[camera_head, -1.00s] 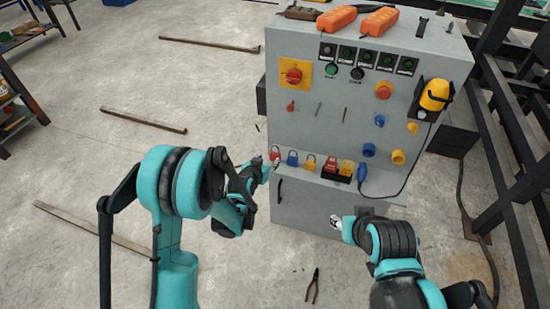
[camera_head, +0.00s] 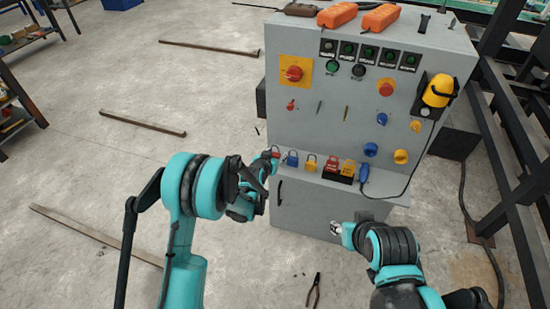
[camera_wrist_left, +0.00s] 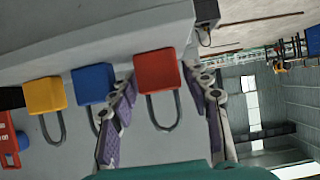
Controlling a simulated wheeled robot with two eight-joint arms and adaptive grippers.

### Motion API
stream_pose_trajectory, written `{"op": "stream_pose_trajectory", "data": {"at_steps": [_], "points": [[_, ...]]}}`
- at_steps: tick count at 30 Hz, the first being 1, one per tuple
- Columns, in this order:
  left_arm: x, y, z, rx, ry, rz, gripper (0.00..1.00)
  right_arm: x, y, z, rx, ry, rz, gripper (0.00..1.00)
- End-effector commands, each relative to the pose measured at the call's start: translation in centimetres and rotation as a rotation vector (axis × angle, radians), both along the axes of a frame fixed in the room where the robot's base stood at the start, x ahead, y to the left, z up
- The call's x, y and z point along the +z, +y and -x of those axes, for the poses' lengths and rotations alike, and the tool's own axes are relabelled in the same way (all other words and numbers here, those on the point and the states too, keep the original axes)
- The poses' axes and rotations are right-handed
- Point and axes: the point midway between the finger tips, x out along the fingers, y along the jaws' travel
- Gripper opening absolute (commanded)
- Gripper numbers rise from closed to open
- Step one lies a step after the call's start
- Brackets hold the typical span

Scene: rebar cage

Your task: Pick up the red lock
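The red lock (camera_head: 276,150) sits at the left end of the grey cabinet's ledge. In the left wrist view the red lock (camera_wrist_left: 157,72) has a square body and a grey shackle. My left gripper (camera_head: 269,163) is at the lock, partly covering it in the head view. In the left wrist view the fingers of my left gripper (camera_wrist_left: 162,84) are apart, one on each side of the lock, with gaps visible. My right gripper (camera_head: 337,228) hangs in front of the cabinet's lower part, away from the locks; its fingers are too small to read.
A blue lock (camera_head: 292,158) stands close beside the red one, with a yellow lock (camera_head: 310,163) further right. One left finger lies in front of the blue lock's edge in the wrist view. Pliers (camera_head: 314,290) lie on the floor.

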Motion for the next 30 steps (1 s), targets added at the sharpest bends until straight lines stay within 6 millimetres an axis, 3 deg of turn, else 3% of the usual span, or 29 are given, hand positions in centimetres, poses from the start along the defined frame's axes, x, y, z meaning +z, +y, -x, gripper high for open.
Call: {"op": "stream_pose_trajectory", "data": {"at_steps": [1, 4, 17, 25, 30], "points": [[0.0, 0.0, 0.0, 0.0, 0.0, 0.0, 0.32, 0.0, 0.0, 0.0, 0.0, 0.0, 0.0, 0.4], [0.0, 0.0, 0.0, 0.0, 0.0, 0.0, 0.07, 0.0, 0.0, 0.0, 0.0, 0.0, 0.0, 0.4], [0.7, 0.0, 0.0, 0.0, 0.0, 0.0, 0.06, 0.4, 0.0, 0.0, 0.0, 0.0, 0.0, 0.4], [4.9, 0.0, 0.1, 0.0, 0.0, 0.0, 0.06, 2.8, 0.0, 0.0, 0.0, 0.0, 0.0, 0.4], [6.5, -1.6, 3.3, -0.004, 0.0, -0.001, 0.06, 3.8, 0.0, 0.0, 0.0, 0.0, 0.0, 0.4]]}}
